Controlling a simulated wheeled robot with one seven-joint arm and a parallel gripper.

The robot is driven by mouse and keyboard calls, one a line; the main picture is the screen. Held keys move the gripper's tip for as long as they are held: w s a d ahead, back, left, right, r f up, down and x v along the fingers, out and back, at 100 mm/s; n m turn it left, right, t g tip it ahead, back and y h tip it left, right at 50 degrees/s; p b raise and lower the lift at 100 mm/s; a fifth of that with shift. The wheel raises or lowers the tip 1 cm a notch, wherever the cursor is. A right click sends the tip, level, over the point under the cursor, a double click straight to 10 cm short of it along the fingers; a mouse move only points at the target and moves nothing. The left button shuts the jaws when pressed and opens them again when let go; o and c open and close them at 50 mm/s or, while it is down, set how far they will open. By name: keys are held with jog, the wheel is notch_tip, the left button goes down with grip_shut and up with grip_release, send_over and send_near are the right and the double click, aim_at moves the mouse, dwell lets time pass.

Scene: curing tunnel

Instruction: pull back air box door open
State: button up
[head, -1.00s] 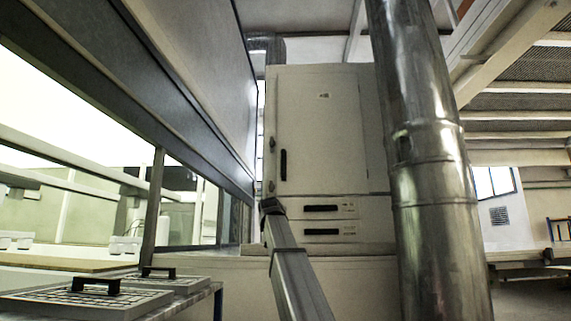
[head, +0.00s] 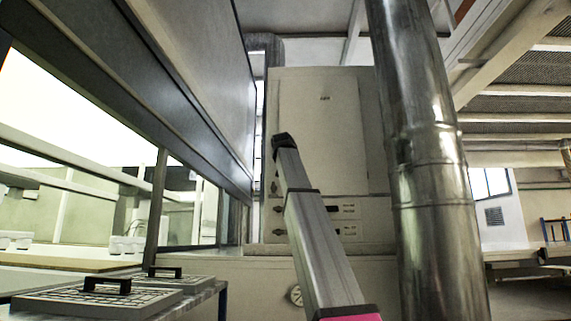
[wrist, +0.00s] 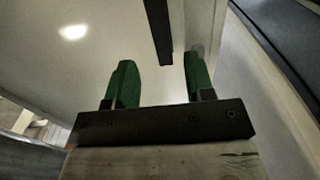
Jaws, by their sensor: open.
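The air box (head: 373,120) is a cream cabinet in the middle of the head view. Its tall door (head: 325,135) looks shut. My arm crosses in front of the door's left side and hides its handle there. In the wrist view the black bar handle (wrist: 159,32) stands on the pale door face, ahead of my gripper (wrist: 157,62). My gripper's two green fingers are spread apart with nothing between their tips. The handle lies beyond them, roughly in line with the gap and nearer the right finger. I cannot see my gripper's fingers in the head view.
A large metal duct (head: 425,180) stands close to the cabinet's right side. Two drawers with dark handles (head: 334,208) sit below the door. A dark-edged hood panel (head: 150,100) slopes in from the left. Gridded trays (head: 90,300) lie on a bench at lower left.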

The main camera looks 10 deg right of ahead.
jog(key=w, duration=0.2)
jog(key=w+d, duration=0.1)
jog(key=w, duration=0.5)
jog(key=shift+d, duration=0.25)
jog(key=shift+s, duration=0.1)
grip_shut()
